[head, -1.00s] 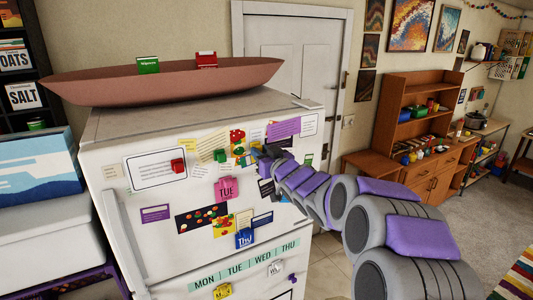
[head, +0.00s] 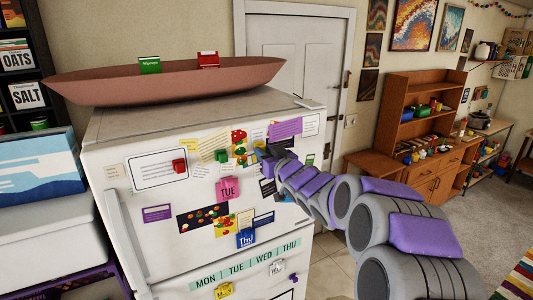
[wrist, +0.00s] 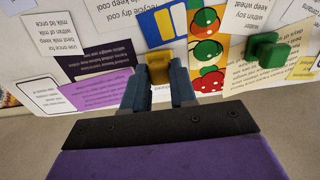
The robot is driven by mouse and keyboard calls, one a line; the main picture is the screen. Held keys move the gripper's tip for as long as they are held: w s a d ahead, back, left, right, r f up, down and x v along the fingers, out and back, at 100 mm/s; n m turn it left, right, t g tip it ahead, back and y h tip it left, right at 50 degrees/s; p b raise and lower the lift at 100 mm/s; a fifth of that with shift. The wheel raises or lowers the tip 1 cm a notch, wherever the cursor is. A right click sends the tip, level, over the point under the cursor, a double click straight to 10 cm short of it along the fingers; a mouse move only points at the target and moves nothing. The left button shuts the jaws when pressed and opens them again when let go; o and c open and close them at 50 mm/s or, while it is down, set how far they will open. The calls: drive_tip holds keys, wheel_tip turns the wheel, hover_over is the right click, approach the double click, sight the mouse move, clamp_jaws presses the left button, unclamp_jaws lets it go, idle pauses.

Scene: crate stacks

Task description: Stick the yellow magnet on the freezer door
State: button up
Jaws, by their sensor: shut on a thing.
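My gripper (wrist: 158,80) is shut on a small yellow magnet (wrist: 158,64), which shows between its two blue-grey fingertips in the wrist view. In the head view my gripper (head: 263,158) is at the right part of the white freezer door (head: 130,212), in front of its papers and magnets; the held magnet is hidden there. The magnet is close to the door face, beside a blue-and-yellow card (wrist: 163,22) and a strip with tomato pictures (wrist: 207,50). I cannot tell whether it touches the door.
The door holds several magnets: red (head: 179,166), green (head: 221,155), pink TUE (head: 229,190) and blue THU (head: 245,238). The green one (wrist: 265,50) sits near my gripper in the wrist view. A yellow day magnet (head: 224,290) is lower down. A long brown bowl (head: 170,82) tops the fridge.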

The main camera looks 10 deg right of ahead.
drive_tip(key=o, duration=0.9)
drive_tip(key=shift+d, duration=0.3)
drive_tip(key=shift+s, duration=0.1)
drive_tip(key=v, duration=0.6)
drive_tip(key=shift+s, duration=0.4)
